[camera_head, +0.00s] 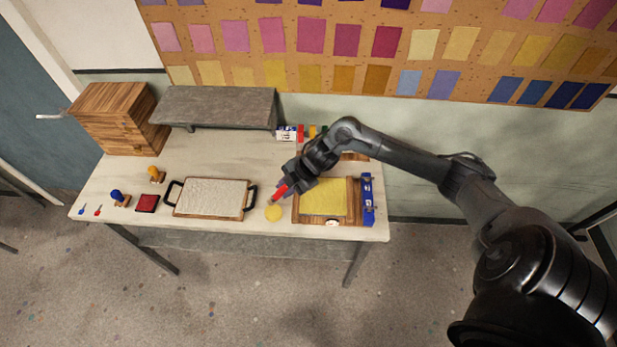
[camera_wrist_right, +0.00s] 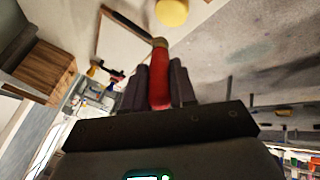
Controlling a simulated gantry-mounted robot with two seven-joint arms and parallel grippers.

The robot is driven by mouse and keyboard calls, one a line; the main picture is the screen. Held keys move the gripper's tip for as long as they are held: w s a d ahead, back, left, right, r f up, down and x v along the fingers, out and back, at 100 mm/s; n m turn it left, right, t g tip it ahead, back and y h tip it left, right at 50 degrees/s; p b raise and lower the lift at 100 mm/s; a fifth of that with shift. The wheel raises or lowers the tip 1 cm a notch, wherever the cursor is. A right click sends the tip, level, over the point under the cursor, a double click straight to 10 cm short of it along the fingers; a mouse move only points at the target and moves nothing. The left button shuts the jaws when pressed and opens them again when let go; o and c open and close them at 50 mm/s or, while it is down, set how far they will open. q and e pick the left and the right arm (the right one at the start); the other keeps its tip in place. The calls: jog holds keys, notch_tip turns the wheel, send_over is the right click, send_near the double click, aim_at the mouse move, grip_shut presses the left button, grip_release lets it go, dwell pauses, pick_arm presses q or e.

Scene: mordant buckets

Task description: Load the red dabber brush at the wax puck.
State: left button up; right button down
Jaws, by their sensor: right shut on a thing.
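My right gripper (camera_head: 287,184) is shut on the red dabber brush (camera_head: 281,190), above the front part of the table. The brush slants down and left from the fingers, its tip towards the round yellow wax puck (camera_head: 273,214). In the right wrist view the brush's red handle (camera_wrist_right: 160,82) runs up between the dark fingers (camera_wrist_right: 158,88). Its tan tip stops a little short of the puck (camera_wrist_right: 172,12) in that picture, with a small gap showing. I cannot tell the height of the tip over the puck. My left gripper is not in view.
A framed pale tray with black handles (camera_head: 173,197) lies left of the puck. A wooden frame with a yellow sheet (camera_head: 323,196) lies close on the right, with a blue tool (camera_head: 368,199) at its edge. Stamps and a red pad (camera_head: 147,203) lie further left.

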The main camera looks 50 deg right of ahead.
jog(key=shift+w, duration=0.25)
jog(key=shift+d, duration=0.15)
jog(key=shift+f+b, duration=0.5)
jog(key=shift+b, duration=0.1)
pick_arm(q)
notch_tip(320, 180, down, 6)
jog(key=b, duration=0.5)
jog(key=shift+w, duration=0.35)
pick_arm(e)
jog(key=shift+f, duration=2.45)
pick_arm(q)
jog(key=shift+f, duration=0.1)
jog(key=shift+a, duration=0.1)
jog(key=shift+f+b, duration=0.3)
jog(key=shift+b, duration=0.1)
pick_arm(e)
jog(key=shift+f, duration=0.5)
